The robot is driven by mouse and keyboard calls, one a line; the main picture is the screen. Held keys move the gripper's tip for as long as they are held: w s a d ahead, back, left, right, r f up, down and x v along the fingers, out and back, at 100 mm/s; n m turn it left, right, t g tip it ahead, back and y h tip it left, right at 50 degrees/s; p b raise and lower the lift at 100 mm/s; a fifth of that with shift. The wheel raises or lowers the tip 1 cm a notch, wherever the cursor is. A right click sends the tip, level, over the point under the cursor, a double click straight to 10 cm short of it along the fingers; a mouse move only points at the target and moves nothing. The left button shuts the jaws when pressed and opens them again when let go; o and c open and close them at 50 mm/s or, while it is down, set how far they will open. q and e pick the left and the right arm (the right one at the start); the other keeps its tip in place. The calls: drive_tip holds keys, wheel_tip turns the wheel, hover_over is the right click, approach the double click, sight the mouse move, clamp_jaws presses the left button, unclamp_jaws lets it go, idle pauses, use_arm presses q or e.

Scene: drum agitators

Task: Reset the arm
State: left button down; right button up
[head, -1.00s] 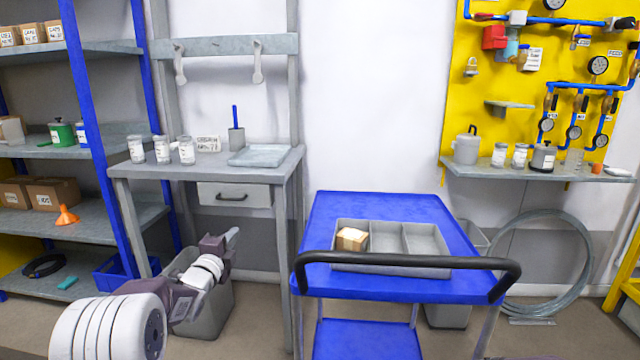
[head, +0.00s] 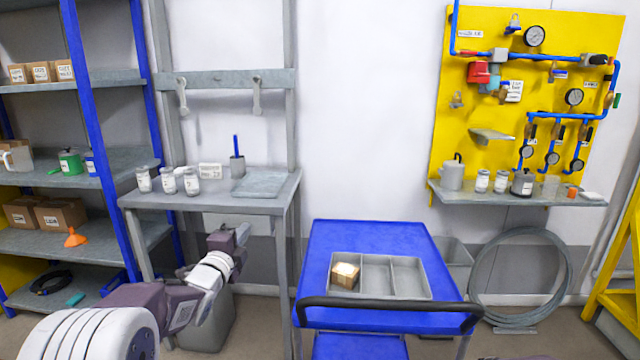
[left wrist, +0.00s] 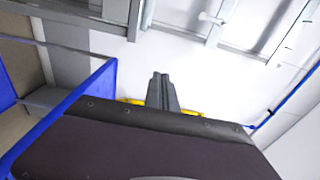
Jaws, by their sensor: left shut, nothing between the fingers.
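My left gripper (head: 241,234) is in the lower left of the head view, raised in front of the grey workbench (head: 215,196). Its fingers are shut with nothing between them. In the left wrist view the closed fingers (left wrist: 162,90) point toward the white wall, clear of any object. The right gripper is in neither view.
A blue cart (head: 370,237) with a black handle carries a grey divided tray (head: 395,277) holding a small cardboard box (head: 345,274). Blue-posted shelves (head: 85,150) stand at left. A grey bin (head: 205,325) is below my left arm. A yellow gauge panel (head: 470,120) hangs at right.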

use_arm(q)
drive_tip(key=s+d+r+n+g+y+p, duration=0.15)
drive_tip(key=s+r+p, duration=0.25)
drive_tip(key=r+p, duration=0.45)
drive_tip(key=s+f+n+g+p, duration=0.2)
drive_tip(key=s+n+g+p, duration=0.25)
drive_tip(key=s+p, duration=0.25)
drive_tip(key=s+f+n+g+p, duration=0.1)
drive_tip(key=s+f+n+g, duration=0.4)
drive_tip(key=s, duration=0.7)
drive_tip(key=s+f+n+g+p, duration=0.1)
drive_tip(key=s+f+n+g, duration=0.4)
drive_tip(key=s, duration=0.8)
wheel_tip(320, 180, down, 3)
drive_tip(key=n+y, duration=0.1)
drive_tip(key=n, duration=0.2)
drive_tip(key=shift+s+r+n+g, duration=0.15)
drive_tip(key=shift+s+n+g, duration=0.05)
drive_tip(key=shift+n+g, duration=0.2)
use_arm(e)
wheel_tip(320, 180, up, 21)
